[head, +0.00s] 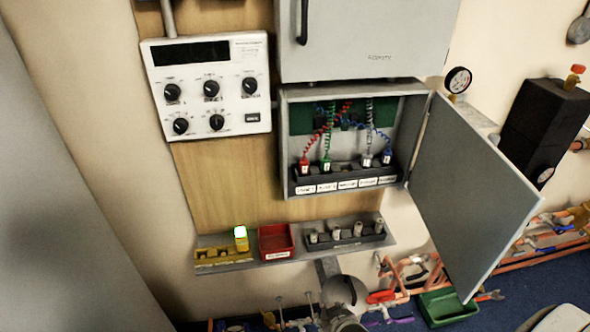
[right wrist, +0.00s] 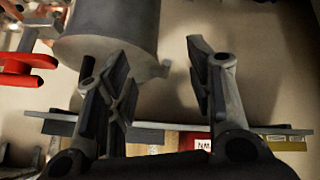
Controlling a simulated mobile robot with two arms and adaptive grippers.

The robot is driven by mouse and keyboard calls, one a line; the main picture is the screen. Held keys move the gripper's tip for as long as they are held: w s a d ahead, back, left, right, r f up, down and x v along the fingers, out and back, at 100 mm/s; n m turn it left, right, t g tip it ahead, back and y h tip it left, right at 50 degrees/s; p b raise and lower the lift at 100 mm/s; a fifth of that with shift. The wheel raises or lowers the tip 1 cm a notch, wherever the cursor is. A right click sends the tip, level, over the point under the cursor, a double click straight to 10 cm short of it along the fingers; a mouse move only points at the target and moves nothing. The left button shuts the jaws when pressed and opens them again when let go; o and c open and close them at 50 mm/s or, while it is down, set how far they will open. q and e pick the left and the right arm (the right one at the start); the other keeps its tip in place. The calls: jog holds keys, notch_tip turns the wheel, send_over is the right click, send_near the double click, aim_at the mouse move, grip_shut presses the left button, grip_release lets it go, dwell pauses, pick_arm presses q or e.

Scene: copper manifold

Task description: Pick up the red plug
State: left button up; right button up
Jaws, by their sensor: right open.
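The red plug (head: 304,164) stands upright in the left-hand slot of a dark holder inside the open grey cabinet in the head view. A red coiled lead rises from it. My right gripper (right wrist: 155,55) is open, with nothing between its fingers in the right wrist view. It is low, near the shelf, well below the red plug and apart from it. The red plug does not show in the right wrist view. My left gripper is not in view.
Green (head: 326,164) and blue plugs (head: 387,157) share the holder. The cabinet door (head: 462,185) hangs open on the right. Below, a shelf (head: 213,266) bears yellow holders and a red tray (head: 274,241). A grey cylinder (right wrist: 110,40) is close beyond my right fingers.

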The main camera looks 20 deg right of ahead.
jog(key=w+d+r+m+t+h, duration=0.1)
jog(key=w+d+r+t, duration=0.25)
jog(key=w+r, duration=0.8)
jog(key=m+t, duration=0.1)
jog(key=t, duration=0.6)
send_near(305, 167)
jog(key=w, duration=0.2)
jog(key=w+d, duration=0.1)
jog(key=w, duration=0.2)
jog(key=shift+r+p, duration=0.1)
jog(key=shift+p, duration=0.3)
jog(key=shift+w+d+p, duration=0.15)
jog(key=shift+w+p, duration=0.05)
jog(key=shift+w, duration=0.85)
jog(key=shift+w+d+p, duration=0.15)
jog(key=shift+w+p, duration=0.1)
jog(key=shift+w, duration=0.8)
jog(key=shift+w+d+p, duration=0.2)
jog(key=shift+w, duration=0.85)
jog(key=c, duration=1)
